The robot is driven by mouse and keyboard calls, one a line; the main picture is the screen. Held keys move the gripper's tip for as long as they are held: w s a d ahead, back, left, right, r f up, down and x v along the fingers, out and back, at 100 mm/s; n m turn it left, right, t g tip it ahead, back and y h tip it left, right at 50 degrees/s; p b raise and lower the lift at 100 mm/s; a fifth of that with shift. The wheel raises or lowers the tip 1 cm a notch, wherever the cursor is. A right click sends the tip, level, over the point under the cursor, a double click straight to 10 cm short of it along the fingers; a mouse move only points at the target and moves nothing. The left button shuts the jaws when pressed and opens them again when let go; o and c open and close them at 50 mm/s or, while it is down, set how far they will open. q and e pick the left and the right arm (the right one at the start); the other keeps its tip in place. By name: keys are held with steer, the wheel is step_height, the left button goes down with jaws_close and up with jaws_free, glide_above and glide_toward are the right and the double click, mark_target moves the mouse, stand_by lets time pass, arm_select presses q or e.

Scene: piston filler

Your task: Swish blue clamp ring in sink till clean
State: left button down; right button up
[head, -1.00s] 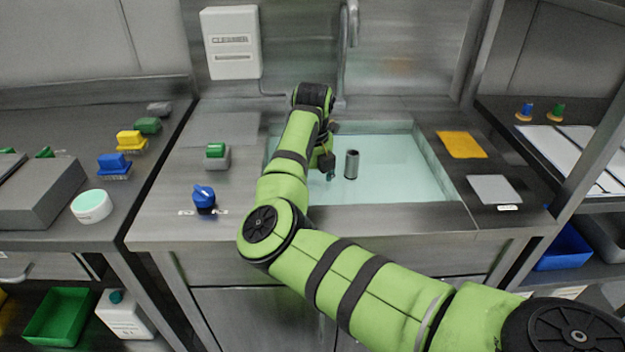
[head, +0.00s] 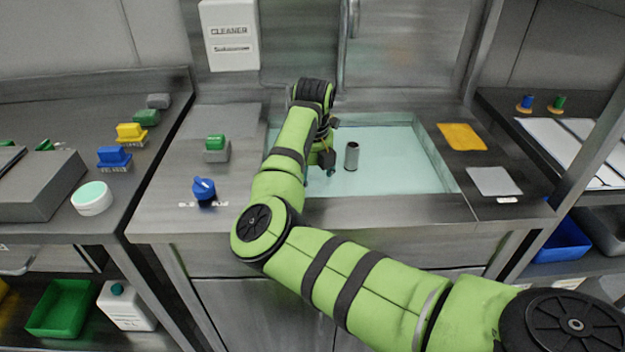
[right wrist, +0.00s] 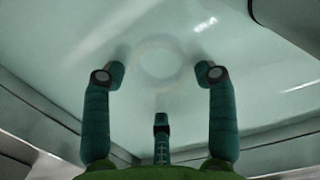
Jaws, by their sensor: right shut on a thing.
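The sink (head: 400,175) holds pale, clear water. My right gripper (head: 322,172) reaches down into its left part, mostly hidden behind my own forearm in the head view. In the right wrist view, the fingers (right wrist: 160,76) are spread around a faint, pale ring shape (right wrist: 158,62), taken to be the clamp ring. It is blurred by the water, its blue does not show, and I cannot tell how clean it is. The ring cannot be made out in the head view. My left gripper is not in view.
A blue knob (head: 204,190) and a green-topped block (head: 216,148) are on the left counter. A yellow cloth (head: 462,137) and a grey cloth (head: 494,181) lie right of the sink.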

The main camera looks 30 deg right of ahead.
steer(key=shift+w+d+b, duration=0.45)
steer(key=shift+w+d, duration=0.15)
steer(key=shift+w, duration=0.35)
steer(key=shift+s+a+p, duration=0.3)
steer(key=shift+s+a, duration=0.35)
steer(key=shift+s, duration=0.35)
steer(key=shift+w+d+b, duration=0.4)
steer(key=shift+w+d, duration=0.25)
steer(key=shift+w, duration=0.35)
steer(key=shift+a, duration=0.1)
steer(key=shift+s+a+p, duration=0.15)
steer(key=shift+s+a, duration=0.15)
steer(key=shift+s, duration=0.2)
steer(key=shift+s+a+p, duration=0.15)
steer(key=shift+s+a, duration=0.1)
steer(key=shift+s, duration=0.25)
steer(key=shift+w+d, duration=0.1)
steer(key=shift+w, duration=0.05)
